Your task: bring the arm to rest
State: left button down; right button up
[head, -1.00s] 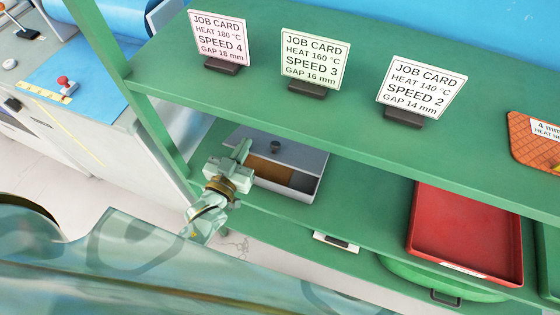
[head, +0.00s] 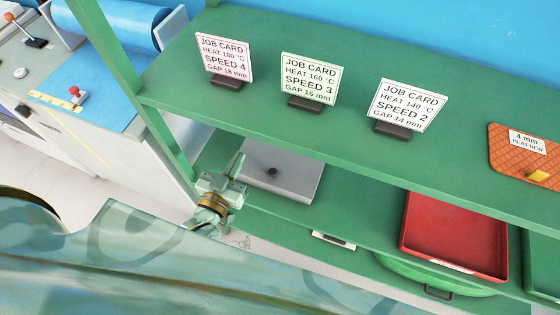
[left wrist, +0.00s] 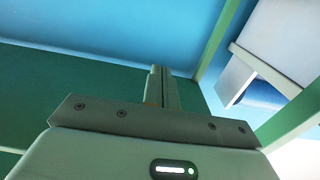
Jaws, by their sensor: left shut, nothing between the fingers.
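My left gripper (head: 236,164) is at the left end of the lower green shelf, beside the left edge of a grey box. Its fingers are together with nothing between them. In the left wrist view the shut fingers (left wrist: 163,87) point away against a blue and green background. The grey box (head: 284,176) has a flat lid with a dark knob (head: 272,172), and the lid covers its top. I cannot tell whether the gripper touches the box. My right gripper is not in view.
The green upper shelf (head: 330,135) overhangs the box and holds three job cards (head: 308,78) and an orange pad (head: 520,163). A red tray (head: 455,235) stands on the lower shelf to the right. A green post (head: 170,150) rises left of my gripper.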

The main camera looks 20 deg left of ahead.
pick_arm(q)
jog(key=shift+s+r, duration=0.35)
jog(key=shift+s, duration=0.15)
jog(key=s+d+f+m+g, duration=0.1)
jog(key=s+f+g, duration=0.5)
jog(key=f, duration=0.6)
jog(key=s+d+f+g, duration=0.1)
jog(key=s+f+g, duration=0.3)
jog(key=s+f, duration=0.7)
jog(key=s+a+f+m+g, duration=0.1)
jog(key=s+a+f+g, duration=0.1)
jog(key=s+f, duration=0.4)
jog(key=s+a+f+m+g, duration=0.1)
jog(key=s+f+g, duration=0.4)
jog(key=s, duration=0.6)
jog(key=shift+a+f+y, duration=0.3)
jog(key=shift+a+f, duration=0.05)
jog(key=shift+a, duration=0.45)
